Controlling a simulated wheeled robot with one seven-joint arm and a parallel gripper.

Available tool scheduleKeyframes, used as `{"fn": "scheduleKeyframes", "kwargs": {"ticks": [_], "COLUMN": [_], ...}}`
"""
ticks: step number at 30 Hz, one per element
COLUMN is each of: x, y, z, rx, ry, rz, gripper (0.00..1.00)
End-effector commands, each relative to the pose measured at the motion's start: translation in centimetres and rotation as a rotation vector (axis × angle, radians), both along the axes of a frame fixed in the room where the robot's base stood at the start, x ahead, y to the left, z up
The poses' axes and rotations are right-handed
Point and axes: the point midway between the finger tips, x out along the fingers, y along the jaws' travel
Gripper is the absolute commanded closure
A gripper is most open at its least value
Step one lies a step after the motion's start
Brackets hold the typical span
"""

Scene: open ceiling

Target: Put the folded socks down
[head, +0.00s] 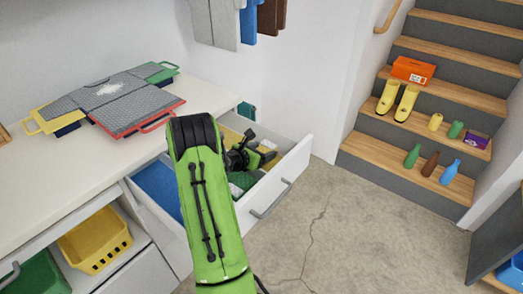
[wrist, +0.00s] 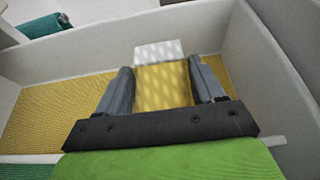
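The folded socks (wrist: 163,85) show in the wrist view as a yellow, lightly patterned bundle with a whitish end piece (wrist: 158,51). They fill the space between the two grey fingers of my gripper (wrist: 162,82), which looks shut on them. In the head view my gripper (head: 257,158) is down in the open drawer (head: 292,162), over its right end. The drawer has blue (head: 158,187), green and yellow floor sections. The socks are over the yellow section (wrist: 60,112); whether they touch its floor is unclear.
White drawer walls stand close around my gripper. The counter (head: 60,180) holds a grey folding board with coloured handles (head: 120,95). Yellow (head: 95,240) and green baskets sit below. Stairs (head: 440,85) with shoes, an orange box and bottles are at right. Concrete floor is open.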

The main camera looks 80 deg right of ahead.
Motion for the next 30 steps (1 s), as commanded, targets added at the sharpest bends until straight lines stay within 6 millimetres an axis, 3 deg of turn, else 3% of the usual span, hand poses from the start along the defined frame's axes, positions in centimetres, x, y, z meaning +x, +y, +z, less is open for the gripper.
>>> {"fn": "scheduleKeyframes", "kwargs": {"ticks": [1,5,13,16,24,30], "x": [0.0,0.0,0.0,-0.1,2.9,4.2], "y": [0.0,0.0,0.0,0.0,6.2,9.5], "z": [0.0,0.1,0.2,1.5,4.4,5.7], "rx": [0.000,0.000,-0.001,-0.003,0.002,-0.001], "ry": [0.000,0.000,0.000,-0.001,0.004,0.001], "rz": [0.000,0.000,0.000,-0.003,0.008,0.004], "gripper": [0.25,0.07,0.07,0.07,0.07,0.07]}}
